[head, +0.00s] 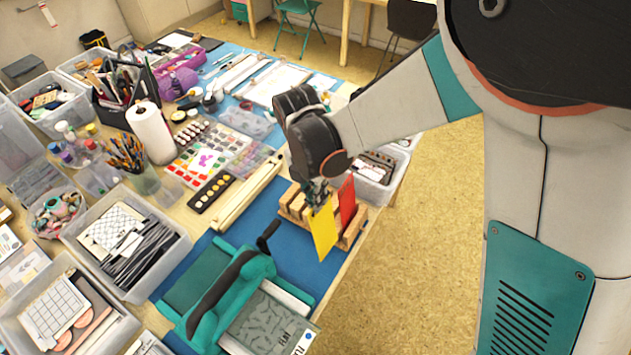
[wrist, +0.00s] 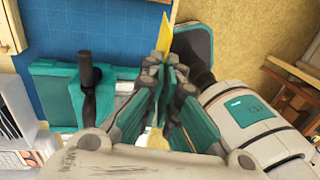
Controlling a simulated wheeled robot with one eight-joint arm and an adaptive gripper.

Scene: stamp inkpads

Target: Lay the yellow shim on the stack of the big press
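My gripper (head: 317,192) is shut on the yellow shim (head: 323,230), which hangs upright below it, beside the wooden rack (head: 354,229). In the wrist view, my gripper (wrist: 163,72) pinches the yellow shim (wrist: 166,35), seen nearly edge-on. The big press (head: 237,285) is teal with a black handle and stands on the blue mat, nearer the camera and left of my gripper. A grey patterned sheet marked with print (head: 266,322) lies on its bed; how the stack is layered cannot be told. The press also shows in the wrist view (wrist: 50,95).
A red shim (head: 347,203) stands in the rack close to my gripper. The press's crank (head: 268,237) sticks up between my gripper and the press. Blue mat (head: 290,258) lies bare around them. The table's right edge drops to the floor. Clear bins (head: 130,240) crowd the left.

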